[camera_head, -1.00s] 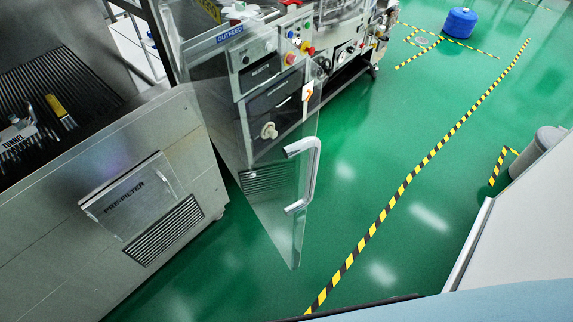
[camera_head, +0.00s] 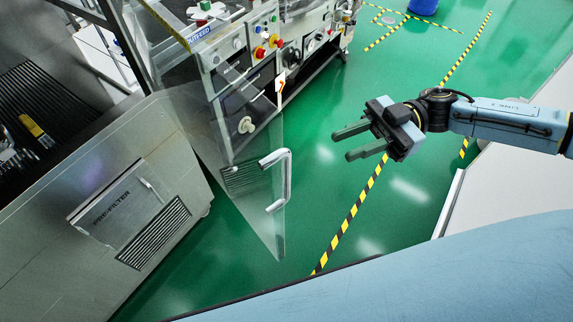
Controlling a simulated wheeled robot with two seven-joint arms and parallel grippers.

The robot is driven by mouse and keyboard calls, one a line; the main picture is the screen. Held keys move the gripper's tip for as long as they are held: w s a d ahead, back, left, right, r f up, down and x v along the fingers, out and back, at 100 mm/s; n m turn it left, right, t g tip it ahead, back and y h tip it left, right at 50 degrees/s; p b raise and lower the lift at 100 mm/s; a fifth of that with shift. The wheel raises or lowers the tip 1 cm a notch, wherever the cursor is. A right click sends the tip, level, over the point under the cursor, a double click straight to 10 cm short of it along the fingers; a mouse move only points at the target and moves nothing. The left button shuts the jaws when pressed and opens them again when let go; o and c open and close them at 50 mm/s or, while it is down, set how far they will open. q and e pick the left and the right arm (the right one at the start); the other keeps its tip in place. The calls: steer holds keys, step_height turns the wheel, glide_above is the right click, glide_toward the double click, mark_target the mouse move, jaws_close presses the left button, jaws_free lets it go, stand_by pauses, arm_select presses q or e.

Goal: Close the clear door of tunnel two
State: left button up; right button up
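The clear door (camera_head: 245,215) stands swung open from the steel tunnel housing on the left, reaching out over the green floor. Its metal bar handle (camera_head: 287,180) is on the outer part of the panel. My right gripper (camera_head: 340,143) comes in from the right, with its two dark fingers parted and nothing between them. Its fingertips point left, and in the picture it is right of and above the handle, apart from it. My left gripper is out of view.
The steel tunnel housing (camera_head: 110,240) with a PRE-FILTER panel (camera_head: 112,205) fills the left. A machine with buttons and knobs (camera_head: 262,50) stands behind the door. Yellow-black tape (camera_head: 362,205) crosses the open green floor. A blue container (camera_head: 424,6) is at the top.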

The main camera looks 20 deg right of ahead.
mark_target(286, 194)
steer(key=shift+g, duration=0.3)
steer(key=shift+s+a+r+p, duration=0.1)
steer(key=shift+s+a+p, duration=0.45)
steer(key=shift+a, duration=1.6)
steer(key=shift+s+a+r+p, duration=0.1)
steer(key=shift+s+a+p, duration=0.45)
steer(key=shift+a, duration=1.65)
steer(key=shift+s+a+r+p, duration=0.1)
steer(key=shift+s+a+p, duration=0.4)
steer(key=shift+a, duration=1.65)
steer(key=shift+c, duration=0.2)
jaws_close()
